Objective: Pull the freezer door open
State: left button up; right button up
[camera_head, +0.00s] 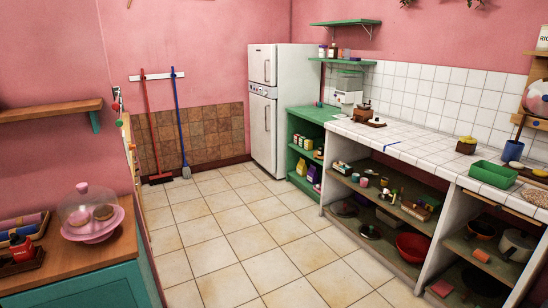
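A white two-door fridge-freezer (299,100) stands against the back wall, right of the middle of the view. Its short upper door (260,62) and its tall lower door (262,135) both look shut. Each door has an upright handle, the upper handle (267,70) and the lower handle (267,118). The view does not show which door is the freezer's. Neither of my grippers is in view, and nothing touches the doors.
The tiled floor (230,215) is clear up to the fridge. A white-tiled counter (420,144) with open pot shelves runs along the right. A teal cabinet (100,285) with a pink cake dome stands at left. A red broom (150,130) and blue mop (180,125) hang behind.

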aim_at(262, 63)
jog(key=i, duration=6.3)
